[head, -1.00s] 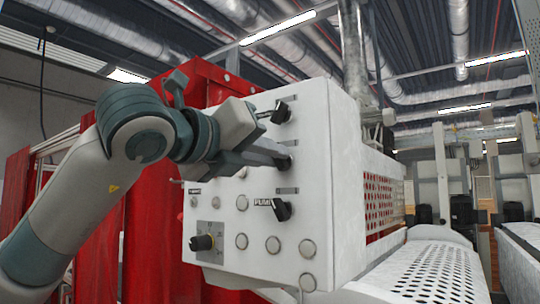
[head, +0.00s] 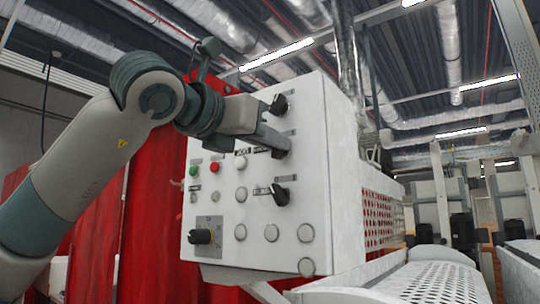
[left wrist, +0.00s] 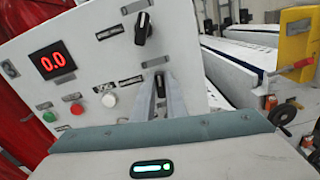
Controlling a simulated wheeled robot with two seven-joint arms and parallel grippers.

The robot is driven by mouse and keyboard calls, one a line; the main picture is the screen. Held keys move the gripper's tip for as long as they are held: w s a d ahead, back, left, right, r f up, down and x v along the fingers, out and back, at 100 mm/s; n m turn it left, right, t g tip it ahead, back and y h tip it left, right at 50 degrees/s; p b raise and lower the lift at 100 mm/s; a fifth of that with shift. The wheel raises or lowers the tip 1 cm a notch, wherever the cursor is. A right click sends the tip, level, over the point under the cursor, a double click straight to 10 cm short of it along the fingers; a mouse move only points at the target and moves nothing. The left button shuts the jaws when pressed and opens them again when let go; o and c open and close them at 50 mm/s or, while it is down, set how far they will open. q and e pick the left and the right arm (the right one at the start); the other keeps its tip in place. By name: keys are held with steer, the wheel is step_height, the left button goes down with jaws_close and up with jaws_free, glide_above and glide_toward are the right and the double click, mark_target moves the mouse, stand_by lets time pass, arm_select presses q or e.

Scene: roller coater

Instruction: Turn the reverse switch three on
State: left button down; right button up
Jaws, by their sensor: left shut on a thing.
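The white control panel (head: 255,215) carries a column of three black rotary switches. The top switch (head: 279,105) and the bottom switch (head: 282,192) stand free. My left gripper (head: 284,148) is at the middle switch, which its fingers mostly hide in the head view. In the left wrist view my left gripper (left wrist: 161,100) is shut on the middle switch (left wrist: 160,86), whose dark handle shows between the fingers. The top switch (left wrist: 142,28) also shows there, above the gripper. The labels are too small to tell which switch is number three. My right gripper is out of view.
A red display (left wrist: 52,61) reads 0.0. A green button (left wrist: 49,117) and a red button (left wrist: 77,109) sit left of the gripper. A black knob (head: 201,236) sticks out at the panel's lower left. A perforated guard (head: 385,220) is to the right.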

arm_select(q)
steer(key=m+b, duration=0.1)
steer(key=m, duration=0.3)
steer(key=shift+s+d+b, duration=0.1)
steer(key=shift+b, duration=0.2)
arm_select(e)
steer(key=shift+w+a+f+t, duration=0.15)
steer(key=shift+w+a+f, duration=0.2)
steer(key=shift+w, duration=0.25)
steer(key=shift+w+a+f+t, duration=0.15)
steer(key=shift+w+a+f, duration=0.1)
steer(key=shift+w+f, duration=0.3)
arm_select(q)
steer(key=c, duration=1.8)
jaws_free()
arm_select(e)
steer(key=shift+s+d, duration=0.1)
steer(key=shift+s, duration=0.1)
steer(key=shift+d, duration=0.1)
